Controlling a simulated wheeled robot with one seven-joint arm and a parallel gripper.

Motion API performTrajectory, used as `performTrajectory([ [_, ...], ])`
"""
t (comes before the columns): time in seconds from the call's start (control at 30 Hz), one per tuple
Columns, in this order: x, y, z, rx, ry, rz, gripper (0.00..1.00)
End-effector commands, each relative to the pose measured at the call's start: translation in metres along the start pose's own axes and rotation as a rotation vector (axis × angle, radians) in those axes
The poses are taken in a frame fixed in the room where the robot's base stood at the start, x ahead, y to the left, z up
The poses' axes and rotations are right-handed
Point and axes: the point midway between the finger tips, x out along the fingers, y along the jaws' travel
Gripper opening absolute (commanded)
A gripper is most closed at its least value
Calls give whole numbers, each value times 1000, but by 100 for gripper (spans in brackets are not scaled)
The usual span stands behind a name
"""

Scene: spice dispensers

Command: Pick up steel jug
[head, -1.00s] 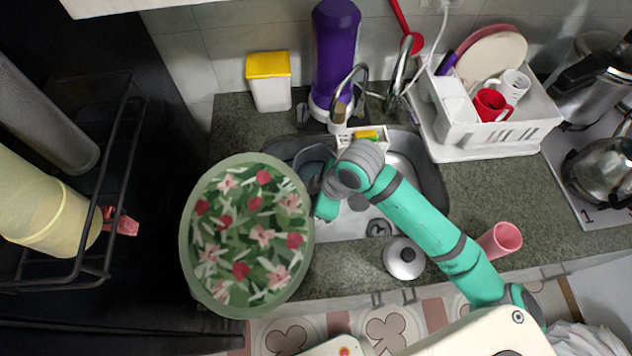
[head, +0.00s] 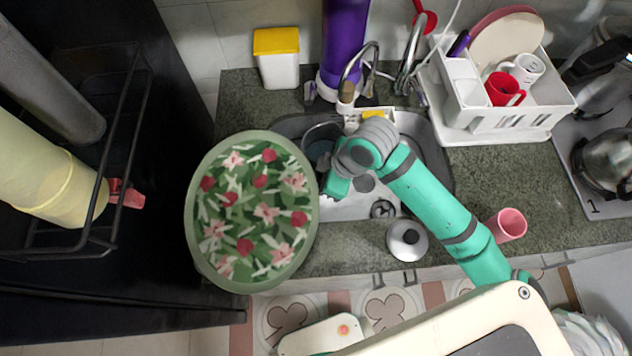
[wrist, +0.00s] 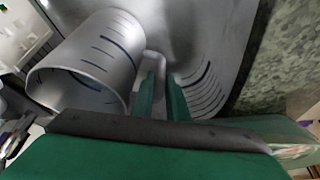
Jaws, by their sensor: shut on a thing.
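The steel jug (wrist: 88,62) is in the wrist view at the left, a grey metal cylinder with its mouth towards the camera and dark graduation marks inside. Its handle (wrist: 152,62) stands at its right side, between the two green fingers of my gripper (wrist: 163,78), which is shut on it. In the head view a round, dark grey vessel rim, which looks like the jug (head: 320,146), shows in the left part of the sink (head: 440,180). My wrist covers much of it there, and my fingertips are hard to make out.
A large flowered tray (head: 192,225) is close left of my gripper. The faucet (head: 372,62) stands behind it. A dish rack (head: 480,132) is at the back right. A lid (head: 407,240) and a pink cup (head: 507,224) are at the front of the counter.

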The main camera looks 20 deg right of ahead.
Motion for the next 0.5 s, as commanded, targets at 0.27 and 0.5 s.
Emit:
performTrajectory([
  [0.27,-20,1,11,0,1,6,0],
  [0.5,-39,2,27,0,2,7,0],
])
